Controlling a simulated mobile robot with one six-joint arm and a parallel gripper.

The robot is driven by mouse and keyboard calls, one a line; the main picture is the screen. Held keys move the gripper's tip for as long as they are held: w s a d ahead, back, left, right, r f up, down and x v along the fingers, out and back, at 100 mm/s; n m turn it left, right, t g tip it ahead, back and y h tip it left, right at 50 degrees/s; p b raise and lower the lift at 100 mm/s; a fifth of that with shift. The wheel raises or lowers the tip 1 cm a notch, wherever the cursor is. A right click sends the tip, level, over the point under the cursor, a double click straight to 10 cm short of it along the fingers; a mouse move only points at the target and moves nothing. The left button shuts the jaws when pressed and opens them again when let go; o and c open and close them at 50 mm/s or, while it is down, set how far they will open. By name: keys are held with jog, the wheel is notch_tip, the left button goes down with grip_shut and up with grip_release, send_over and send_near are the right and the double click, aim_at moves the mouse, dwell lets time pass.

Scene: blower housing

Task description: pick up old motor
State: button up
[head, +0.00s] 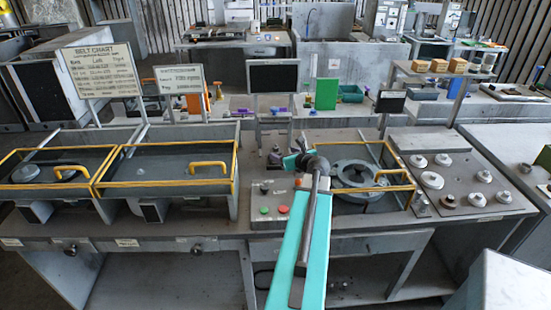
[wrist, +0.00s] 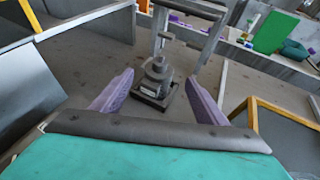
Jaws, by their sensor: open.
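A grey motor-like part (wrist: 157,78) with a stepped round body stands upright on a small dark base in the wrist view. I take it for the old motor, though no label can be read. In the head view it seems to be the small dark part (head: 275,157) on the bench, left of my arm. My gripper (wrist: 158,98) is open, with its two purple fingers spread wide. The part shows between and beyond the fingers, with nothing held. My fingers cannot be made out in the head view.
A grey frame (wrist: 188,12) stands close behind the part. Yellow-railed bays (head: 165,148) lie left on the bench, and a round housing (head: 357,174) sits in a yellow-railed bay right of my arm. A panel with several white knobs (head: 432,180) is farther right.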

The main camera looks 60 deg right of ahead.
aim_at(278, 149)
jog(key=shift+d, duration=0.1)
jog(key=shift+p+x, duration=0.4)
jog(key=shift+x, duration=0.75)
jog(key=shift+r+p+x, duration=0.15)
jog(key=shift+p+x, duration=0.4)
jog(key=shift+x, duration=0.25)
jog(key=shift+r+p+x, duration=0.15)
jog(key=shift+p+x, duration=0.35)
jog(key=shift+x, duration=1.4)
jog(key=shift+f, duration=0.1)
jog(key=c, duration=1.4)
jog(key=shift+c, duration=0.2)
